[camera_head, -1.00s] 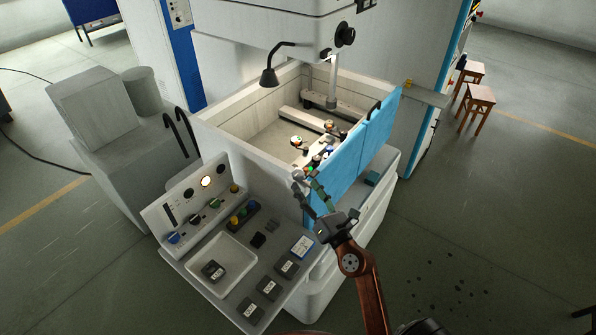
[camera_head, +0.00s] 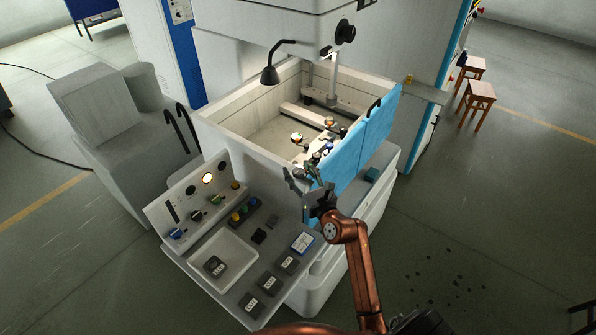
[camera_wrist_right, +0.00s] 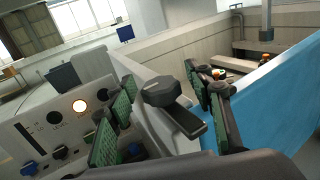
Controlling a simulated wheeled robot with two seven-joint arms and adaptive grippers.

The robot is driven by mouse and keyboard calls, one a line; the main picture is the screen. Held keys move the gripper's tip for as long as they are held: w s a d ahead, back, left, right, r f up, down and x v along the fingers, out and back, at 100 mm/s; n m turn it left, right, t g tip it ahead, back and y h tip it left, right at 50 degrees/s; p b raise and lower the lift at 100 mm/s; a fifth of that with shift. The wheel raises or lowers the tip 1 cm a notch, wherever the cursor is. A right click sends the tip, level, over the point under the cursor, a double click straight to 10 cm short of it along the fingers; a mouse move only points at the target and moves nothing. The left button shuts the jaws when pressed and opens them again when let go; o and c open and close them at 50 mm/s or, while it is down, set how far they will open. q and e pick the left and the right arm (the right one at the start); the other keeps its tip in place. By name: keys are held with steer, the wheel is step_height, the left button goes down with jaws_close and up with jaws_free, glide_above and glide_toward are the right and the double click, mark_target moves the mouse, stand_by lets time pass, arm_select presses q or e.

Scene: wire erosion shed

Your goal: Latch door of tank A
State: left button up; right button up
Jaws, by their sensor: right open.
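The tank (camera_head: 222,118) is an open, pale box with a blue door (camera_head: 345,160) along its right front side. The door also shows at the right of the wrist view (camera_wrist_right: 285,85), upright and in line with the tank's corner as far as I can tell. A dark latch with a round knob and a flat lever (camera_wrist_right: 162,92) sits at the near corner by the door edge. My right gripper (camera_head: 303,178) is open at that corner, its green-padded fingers on either side of the latch in the wrist view (camera_wrist_right: 166,84). Contact is unclear. My left gripper is out of view.
A control panel (camera_head: 193,205) with knobs and a lit lamp stands left of the gripper. Its shelf holds a white tray (camera_head: 243,252) and several dark blocks. A black lamp (camera_head: 270,74) hangs over the tank.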

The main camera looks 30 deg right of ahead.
steer(key=shift+c, duration=0.3)
